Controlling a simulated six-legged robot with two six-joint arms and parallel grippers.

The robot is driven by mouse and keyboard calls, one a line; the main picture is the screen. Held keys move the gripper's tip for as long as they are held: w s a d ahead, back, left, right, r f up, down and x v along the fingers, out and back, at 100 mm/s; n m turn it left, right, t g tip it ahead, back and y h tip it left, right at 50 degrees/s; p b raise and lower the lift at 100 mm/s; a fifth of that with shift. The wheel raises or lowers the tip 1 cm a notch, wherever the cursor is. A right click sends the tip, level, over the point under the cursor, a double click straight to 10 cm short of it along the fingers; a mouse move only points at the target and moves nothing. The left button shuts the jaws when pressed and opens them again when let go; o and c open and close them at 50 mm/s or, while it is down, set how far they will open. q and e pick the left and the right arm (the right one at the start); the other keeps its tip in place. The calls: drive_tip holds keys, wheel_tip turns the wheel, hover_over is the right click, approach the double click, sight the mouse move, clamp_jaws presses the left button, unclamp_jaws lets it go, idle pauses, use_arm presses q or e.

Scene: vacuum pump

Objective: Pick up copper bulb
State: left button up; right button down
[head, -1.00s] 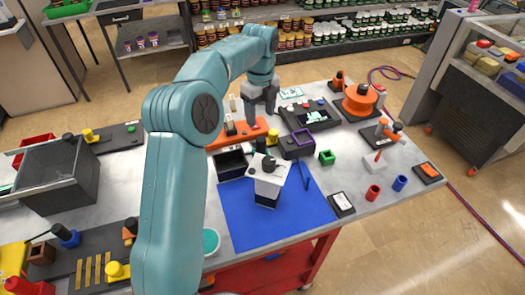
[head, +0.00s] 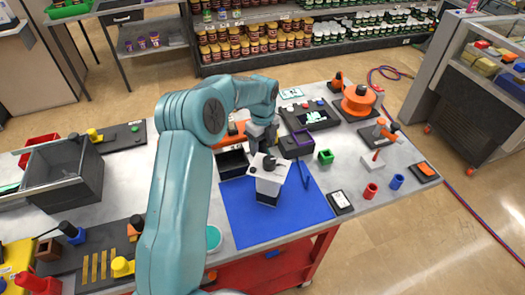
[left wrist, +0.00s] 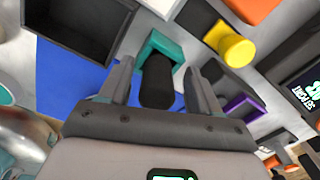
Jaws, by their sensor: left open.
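I cannot make out a copper bulb for certain in either view. My left gripper (head: 264,140) is low over the table, just behind the white-topped pump unit (head: 268,178) on the blue mat. In the left wrist view its open fingers (left wrist: 160,82) stand either side of a dark rounded cylinder (left wrist: 157,82) in a teal square holder (left wrist: 160,46). I cannot tell whether they touch it. A shiny silver and brownish body (left wrist: 28,135) fills the lower left there, partly cut off. My right gripper is not in view.
A black open box (head: 233,160) is left of the pump unit. A purple-rimmed box (head: 297,144) is close on the right, with a green block (head: 325,156) beyond. An orange spool (head: 359,98) is at the back right. The blue mat (head: 250,220) is clear in front.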

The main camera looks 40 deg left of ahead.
use_arm(q)
drive_tip(key=shift+s+d+r, duration=0.1)
drive_tip(key=shift+s+r, duration=0.1)
drive_tip(key=shift+c, duration=0.9)
drive_tip(key=shift+s+r, duration=0.1)
drive_tip(key=shift+s, duration=0.05)
drive_tip(key=c, duration=1)
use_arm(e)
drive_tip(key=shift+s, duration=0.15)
